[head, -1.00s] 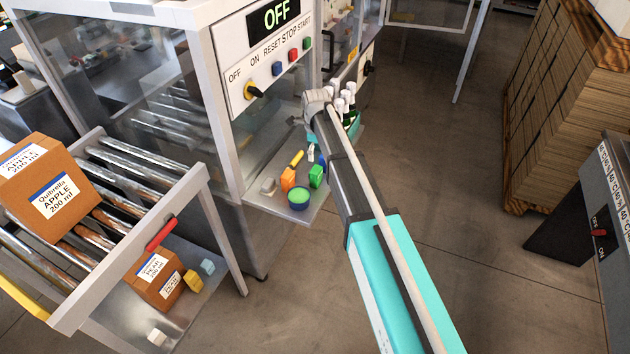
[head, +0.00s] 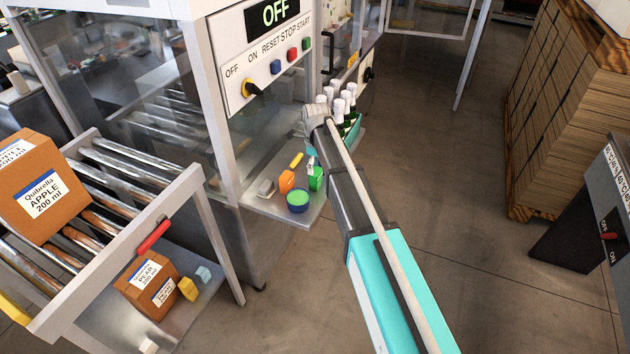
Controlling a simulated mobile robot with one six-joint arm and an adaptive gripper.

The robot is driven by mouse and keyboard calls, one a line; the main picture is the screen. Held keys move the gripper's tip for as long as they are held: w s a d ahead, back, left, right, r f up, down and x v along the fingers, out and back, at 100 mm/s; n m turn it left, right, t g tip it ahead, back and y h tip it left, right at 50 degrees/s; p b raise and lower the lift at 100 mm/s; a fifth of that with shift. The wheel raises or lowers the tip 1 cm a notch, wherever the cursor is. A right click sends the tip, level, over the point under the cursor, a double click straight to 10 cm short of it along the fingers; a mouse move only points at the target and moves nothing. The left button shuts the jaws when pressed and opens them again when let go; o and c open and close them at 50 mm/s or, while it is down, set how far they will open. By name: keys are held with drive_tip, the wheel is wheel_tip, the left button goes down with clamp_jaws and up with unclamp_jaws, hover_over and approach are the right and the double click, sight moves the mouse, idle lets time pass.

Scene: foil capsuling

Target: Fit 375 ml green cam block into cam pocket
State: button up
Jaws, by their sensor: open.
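The green block (head: 316,183) stands on the grey shelf (head: 252,202) below the control panel, between the orange block and my arm. My gripper (head: 311,165) is small in the head view, pointing down from my wrist, and open. Its tips appear at the upper left of the green block and overlap it in the picture; I cannot tell whether they touch it. Any size mark on the block is too small to read. I cannot make out the cam pocket.
Several bottles (head: 351,102) stand in a green carrier behind my wrist. The panel display (head: 275,12) reads OFF.

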sight(316, 170)
drive_tip(key=shift+f, duration=0.15)
drive_tip(key=shift+w+f+b, duration=0.15)
drive_tip(key=shift+f+b, duration=1.1)
drive_tip(key=shift+b, duration=0.05)
drive_tip(key=shift+w+f+b, duration=0.1)
drive_tip(key=shift+f+b, duration=1.15)
drive_tip(key=shift+b, duration=0.05)
drive_tip(key=c, duration=1.2)
drive_tip(key=shift+o, duration=0.2)
drive_tip(key=shift+r, duration=0.2)
wheel_tip(316, 170, up, 3)
drive_tip(key=p, duration=0.3)
drive_tip(key=s+d+r+p, duration=0.6)
drive_tip(key=s+r+p, duration=0.3)
drive_tip(key=s, duration=0.3)
drive_tip(key=shift+s+r+p, duration=0.3)
drive_tip(key=shift+r+p, duration=0.05)
drive_tip(key=shift+p, duration=0.15)
